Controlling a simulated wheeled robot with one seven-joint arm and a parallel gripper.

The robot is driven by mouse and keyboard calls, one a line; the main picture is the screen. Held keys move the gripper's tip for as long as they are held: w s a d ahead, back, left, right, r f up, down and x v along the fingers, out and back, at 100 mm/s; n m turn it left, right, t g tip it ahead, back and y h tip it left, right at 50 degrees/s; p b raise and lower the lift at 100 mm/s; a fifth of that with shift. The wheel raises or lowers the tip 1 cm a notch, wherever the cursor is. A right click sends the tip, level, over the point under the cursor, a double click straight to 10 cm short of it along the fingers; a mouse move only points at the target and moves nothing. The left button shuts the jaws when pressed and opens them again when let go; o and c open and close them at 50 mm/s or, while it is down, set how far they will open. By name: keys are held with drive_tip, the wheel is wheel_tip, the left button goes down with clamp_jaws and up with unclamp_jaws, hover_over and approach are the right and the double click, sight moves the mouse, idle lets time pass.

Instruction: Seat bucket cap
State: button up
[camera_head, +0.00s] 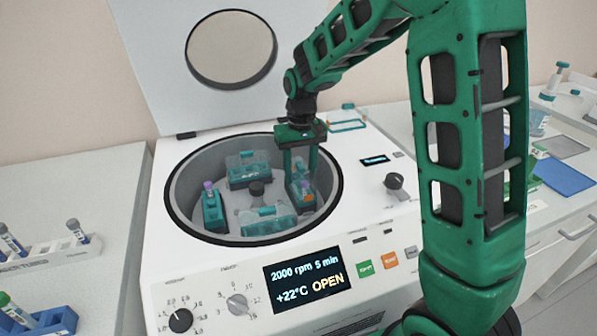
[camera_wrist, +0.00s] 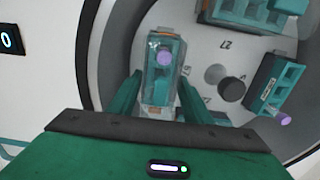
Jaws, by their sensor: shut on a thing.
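My gripper (camera_head: 300,172) reaches down into the open centrifuge bowl at the right-hand bucket (camera_head: 297,192). In the wrist view its fingers (camera_wrist: 160,100) stand on both sides of a see-through teal cap (camera_wrist: 157,92). They are shut on it, over that bucket. A purple tube top (camera_wrist: 164,57) shows within the cap's outline. I cannot tell whether the cap sits fully down. The left bucket (camera_head: 212,212) has an open top with a purple-topped tube. The back bucket (camera_head: 248,176) and the front bucket (camera_head: 268,222) carry clear teal caps.
The rotor hub (camera_head: 257,190) stands in the middle. The bowl rim (camera_head: 178,222) surrounds the buckets. The lid (camera_head: 190,90) is raised behind. Another teal-framed clear piece (camera_head: 347,122) lies on the back right deck. Tube racks (camera_head: 45,322) stand at left. The display (camera_head: 307,281) reads OPEN.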

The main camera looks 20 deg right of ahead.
drive_tip(key=shift+f, duration=0.25)
drive_tip(key=o, duration=1.1)
drive_tip(key=shift+o, duration=0.2)
wheel_tip(320, 180, up, 11)
drive_tip(key=shift+f, duration=0.15)
idle(0.3)
